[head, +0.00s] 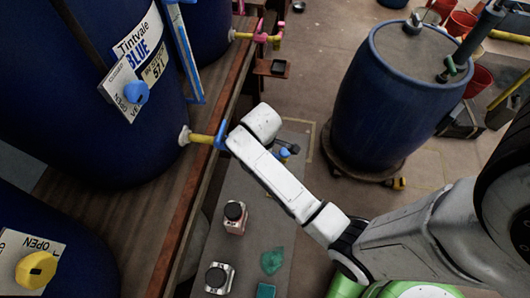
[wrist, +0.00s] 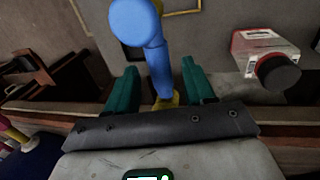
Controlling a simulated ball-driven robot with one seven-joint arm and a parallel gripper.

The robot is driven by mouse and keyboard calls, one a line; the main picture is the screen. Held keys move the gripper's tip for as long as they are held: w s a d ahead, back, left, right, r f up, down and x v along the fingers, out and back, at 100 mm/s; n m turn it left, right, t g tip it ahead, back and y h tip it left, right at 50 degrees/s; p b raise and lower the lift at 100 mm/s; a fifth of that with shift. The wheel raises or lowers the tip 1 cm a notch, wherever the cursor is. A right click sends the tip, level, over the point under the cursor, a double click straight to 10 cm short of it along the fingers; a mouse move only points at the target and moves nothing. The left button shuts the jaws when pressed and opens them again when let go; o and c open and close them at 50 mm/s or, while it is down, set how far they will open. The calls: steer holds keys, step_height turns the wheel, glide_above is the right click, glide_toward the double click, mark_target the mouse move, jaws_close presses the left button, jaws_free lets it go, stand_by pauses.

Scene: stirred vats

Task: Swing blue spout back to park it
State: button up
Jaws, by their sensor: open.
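The blue spout (head: 221,134) sits on the end of a yellow pipe (head: 201,138) from the blue vat labelled Tintvale Blue (head: 90,80). In the wrist view the blue spout (wrist: 159,62) runs away from the pipe and ends in a rounded blue head. My gripper (wrist: 159,68) is open, with one green finger on each side of the spout near its yellow base. I cannot tell whether either finger touches it. In the head view my white arm hides the fingers and part of the spout.
A grey bench (head: 236,180) below carries two black-capped bottles, one here (head: 233,217). A small blue piece (head: 285,153) beside my arm is unclear. A blue barrel (head: 390,95) stands at right on a round dolly. A pink spout (head: 262,35) is farther along.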

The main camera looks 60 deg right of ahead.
steer(key=shift+d+f, duration=0.15)
steer(key=shift+f, duration=0.5)
steer(key=shift+c, duration=0.5)
jaws_close()
